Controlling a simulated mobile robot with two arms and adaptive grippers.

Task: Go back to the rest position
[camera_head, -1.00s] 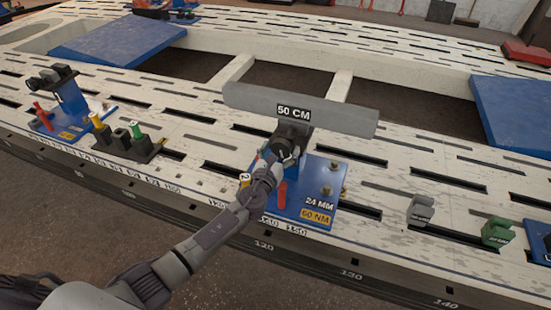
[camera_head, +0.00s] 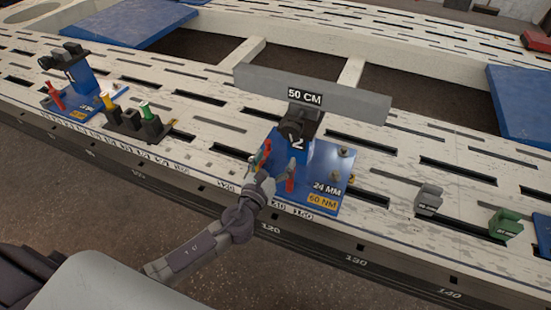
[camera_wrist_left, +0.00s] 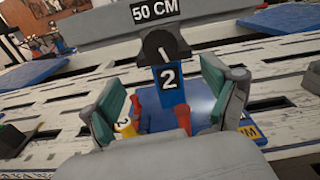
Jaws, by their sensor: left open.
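A grey bar (camera_head: 350,98) marked 50 CM lies across the top of the stand. Red handles (camera_head: 290,184) show low on the stand, close to the gripper in the picture. My right gripper is not in view.
The white slotted bench (camera_head: 215,160) runs across the view, its front edge close to my forearm. Another blue stand (camera_head: 85,80) and a black holder with yellow and green pieces (camera_head: 135,122) are at left. Grey (camera_head: 428,198) and green (camera_head: 505,222) blocks are at right.

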